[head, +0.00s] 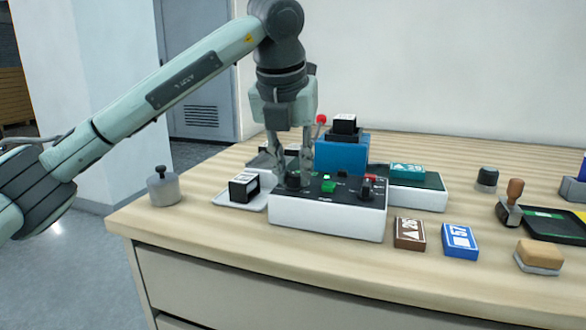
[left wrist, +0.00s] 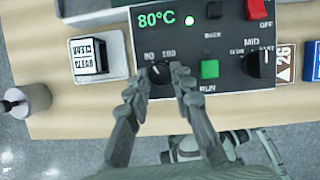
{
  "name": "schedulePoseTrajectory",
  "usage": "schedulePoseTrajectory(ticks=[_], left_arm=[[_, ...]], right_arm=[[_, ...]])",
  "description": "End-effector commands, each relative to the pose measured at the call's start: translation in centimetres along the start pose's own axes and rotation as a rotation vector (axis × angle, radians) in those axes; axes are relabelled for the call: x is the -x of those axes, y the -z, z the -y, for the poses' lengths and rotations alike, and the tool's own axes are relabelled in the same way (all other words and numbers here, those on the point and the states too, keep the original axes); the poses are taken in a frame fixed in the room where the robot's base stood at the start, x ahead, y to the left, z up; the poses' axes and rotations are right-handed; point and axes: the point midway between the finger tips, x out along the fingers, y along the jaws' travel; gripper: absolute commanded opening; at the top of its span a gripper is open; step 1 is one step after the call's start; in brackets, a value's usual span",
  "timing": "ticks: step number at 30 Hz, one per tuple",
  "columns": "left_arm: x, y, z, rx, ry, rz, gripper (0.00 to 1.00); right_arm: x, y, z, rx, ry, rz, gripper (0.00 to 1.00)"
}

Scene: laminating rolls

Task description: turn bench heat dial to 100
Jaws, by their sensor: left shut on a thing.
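The heat dial (left wrist: 158,74) is a small dark knob on the bench control panel (head: 328,217), with labels for 80 and 100 above it. Its pale pointer mark appears to lean up and left, toward 80. The display (left wrist: 156,20) reads 80°C, with a lit green lamp (left wrist: 189,20) beside it. My left gripper (head: 299,179) points down over the panel's left part. In the left wrist view its fingers (left wrist: 160,82) are closed on both sides of the dial. The fingers partly hide the dial in the head view. My right gripper is in neither view.
A green RUN button (left wrist: 209,69), a MID selector knob (left wrist: 262,64) and a red switch (left wrist: 259,9) sit on the same panel. A black-and-white block (head: 244,187) on a tray stands left of it. Brown (head: 409,233) and blue (head: 459,241) boxes lie to the right.

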Motion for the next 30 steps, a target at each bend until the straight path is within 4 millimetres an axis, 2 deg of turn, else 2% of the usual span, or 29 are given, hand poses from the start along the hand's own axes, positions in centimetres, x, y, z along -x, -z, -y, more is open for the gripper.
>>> schedulePoseTrajectory(ticks=[8,18,22,24,30], left_arm=[[-0.1,0.0,-0.3,-0.158,0.066,0.002,0.00],[0.1,-0.2,-0.6,-0.452,0.189,0.002,0.00],[0.1,-0.3,-0.6,-0.562,0.236,0.001,0.00],[0.1,-0.3,-0.7,-0.619,0.259,0.001,0.00],[0.1,-0.4,-0.7,-0.758,0.316,0.000,0.00]], right_arm=[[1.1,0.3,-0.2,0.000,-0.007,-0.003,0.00],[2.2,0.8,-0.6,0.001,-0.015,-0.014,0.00],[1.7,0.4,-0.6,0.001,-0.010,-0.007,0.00],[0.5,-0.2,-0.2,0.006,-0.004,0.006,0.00],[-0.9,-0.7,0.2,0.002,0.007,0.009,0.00]])
